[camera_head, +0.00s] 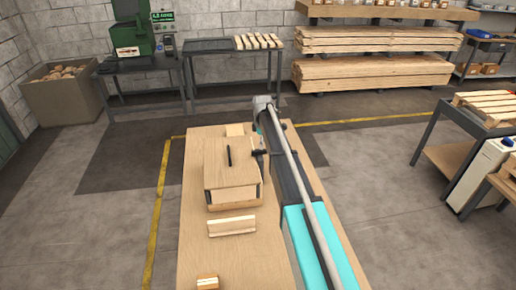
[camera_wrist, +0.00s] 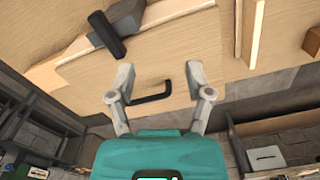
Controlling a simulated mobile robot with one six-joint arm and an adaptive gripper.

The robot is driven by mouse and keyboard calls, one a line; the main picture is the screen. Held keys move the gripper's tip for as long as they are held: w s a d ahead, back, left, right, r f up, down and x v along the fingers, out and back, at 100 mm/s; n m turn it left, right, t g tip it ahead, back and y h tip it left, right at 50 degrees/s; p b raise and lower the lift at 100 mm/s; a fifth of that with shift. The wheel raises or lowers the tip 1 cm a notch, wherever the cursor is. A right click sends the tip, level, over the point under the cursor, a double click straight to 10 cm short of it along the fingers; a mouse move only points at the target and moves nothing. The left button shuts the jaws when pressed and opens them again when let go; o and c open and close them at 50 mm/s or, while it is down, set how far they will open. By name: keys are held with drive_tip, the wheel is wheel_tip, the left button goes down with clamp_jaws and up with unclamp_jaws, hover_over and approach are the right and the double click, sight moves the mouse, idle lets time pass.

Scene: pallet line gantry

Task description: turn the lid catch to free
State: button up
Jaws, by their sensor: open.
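A light wooden box (camera_head: 226,198) stands on the wooden table. A dark, bar-shaped piece, which looks like the lid catch (camera_head: 229,156), lies on its top. In the wrist view, this catch (camera_wrist: 107,36) is a thick dark bar at the upper left, above and left of my fingers. A black bracket handle (camera_wrist: 152,98) shows on a wooden panel between and beyond my fingertips. My gripper (camera_wrist: 160,78) is open, with nothing between its fingers that I can see it touching. In the head view my gripper (camera_head: 258,152) is small and dark, beside the box's right side.
Wooden strips (camera_head: 232,226) lie in front of the box, and a small wooden block (camera_head: 208,282) is at the near edge. The table (camera_head: 200,245) is mostly bare at the front left. Another small block (camera_head: 234,130) sits behind the box. My arm covers the table's right side.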

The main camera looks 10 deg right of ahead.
sight(260, 151)
drive_tip(key=w+r+n+p, duration=0.1)
drive_tip(key=w+n, duration=0.2)
drive_tip(key=w, duration=0.6)
drive_tip(key=shift+d+r+n, duration=0.3)
drive_tip(key=shift+r, duration=0.05)
drive_tip(key=shift+f, duration=0.1)
wheel_tip(260, 151, down, 14)
drive_tip(key=b, duration=1.3)
drive_tip(key=shift+r+b, duration=0.2)
drive_tip(key=shift+b, duration=0.15)
drive_tip(key=shift+s, duration=0.1)
